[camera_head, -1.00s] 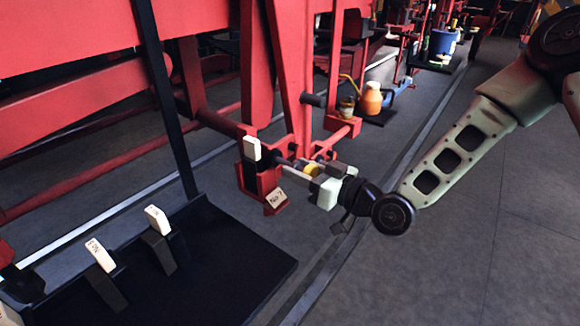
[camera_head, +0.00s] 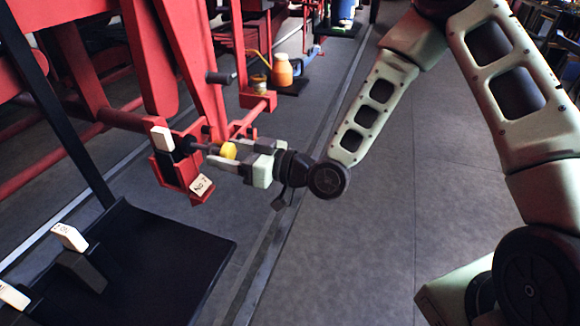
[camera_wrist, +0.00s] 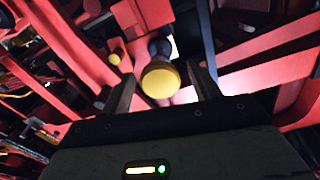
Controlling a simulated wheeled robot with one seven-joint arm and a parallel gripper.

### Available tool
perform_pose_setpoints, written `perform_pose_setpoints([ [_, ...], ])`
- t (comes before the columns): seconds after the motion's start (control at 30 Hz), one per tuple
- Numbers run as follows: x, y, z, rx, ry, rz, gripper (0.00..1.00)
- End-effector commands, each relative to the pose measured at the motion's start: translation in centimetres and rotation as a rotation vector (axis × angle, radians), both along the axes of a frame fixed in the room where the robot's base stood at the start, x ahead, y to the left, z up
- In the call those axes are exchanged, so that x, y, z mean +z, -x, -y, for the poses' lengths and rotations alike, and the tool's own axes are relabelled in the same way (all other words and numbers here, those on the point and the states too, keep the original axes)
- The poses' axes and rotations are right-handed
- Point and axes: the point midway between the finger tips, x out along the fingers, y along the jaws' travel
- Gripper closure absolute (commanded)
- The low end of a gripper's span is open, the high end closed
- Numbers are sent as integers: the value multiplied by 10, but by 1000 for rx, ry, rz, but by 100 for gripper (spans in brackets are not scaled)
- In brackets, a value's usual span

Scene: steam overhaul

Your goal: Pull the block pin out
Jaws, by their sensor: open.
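The block pin shows as a round yellow knob (camera_head: 228,150) on a grey shaft that runs into a red bracket (camera_head: 165,172) on the red frame. The knob also shows end-on in the wrist view (camera_wrist: 160,80). A cream tag marked "No 7" (camera_head: 202,187) is on the bracket's front. My gripper (camera_head: 231,154) is open, with its fingers reaching toward the bracket on either side of the knob. In the wrist view the knob lies between the two dark fingers (camera_wrist: 162,90), with gaps at both sides. How deep the shaft sits is hidden.
A white-ended black piece (camera_head: 162,138) stands at the bracket. A black tray (camera_head: 180,262) with white-tagged pieces lies lower left. An orange can (camera_head: 282,70) stands behind.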

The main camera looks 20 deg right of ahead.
Motion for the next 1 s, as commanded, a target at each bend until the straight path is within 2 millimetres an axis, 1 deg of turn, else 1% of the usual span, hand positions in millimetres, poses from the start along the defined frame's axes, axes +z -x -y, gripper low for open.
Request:
perform_pose_setpoints([
  [0.03, -3, 6, 9, -2, 2, 0, 39],
  [0.1, -3, 16, 21, -2, 2, -1, 39],
  [0.3, -3, 41, 55, -4, 3, -1, 39],
  [0.33, 3, 44, 57, -2, 1, -4, 39],
  [0.37, 5, 46, 60, -2, 1, -7, 39],
  [0.5, 6, 59, 76, -2, -1, -7, 39],
  [0.83, 6, 77, 98, -2, -1, -5, 39],
  [0.9, 4, 82, 107, -3, 2, -4, 39],
  [1.0, 3, 88, 114, -3, 0, -4, 39],
])
